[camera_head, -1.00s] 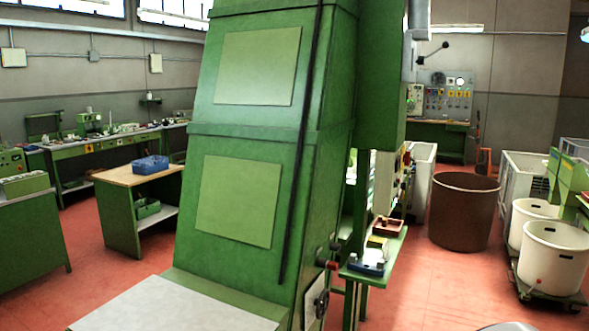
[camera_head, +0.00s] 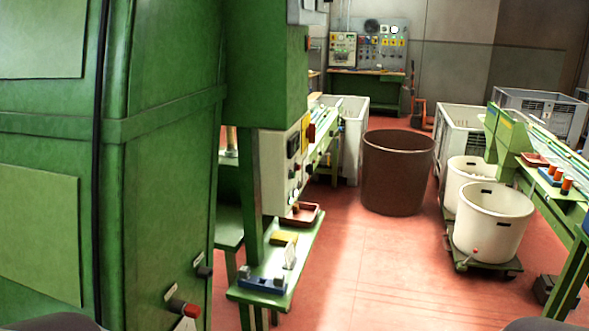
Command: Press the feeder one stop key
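No key marked as the feeder one stop key can be made out; labels are too small to read. A control board (camera_head: 369,47) with gauges and small coloured parts stands at the back wall above a green bench. A pale control panel (camera_head: 283,172) with dark and coloured parts sits on the side of a green machine at centre left. A red knob (camera_head: 191,310) sticks out low on the large green machine (camera_head: 165,170) at the left. Neither of my grippers is in view.
A brown bin (camera_head: 397,172) stands mid-floor, with white tubs (camera_head: 492,222) on a dolly to its right. A green shelf (camera_head: 275,268) with small items juts out beside the machine. The red floor (camera_head: 350,270) between shelf and tubs is clear.

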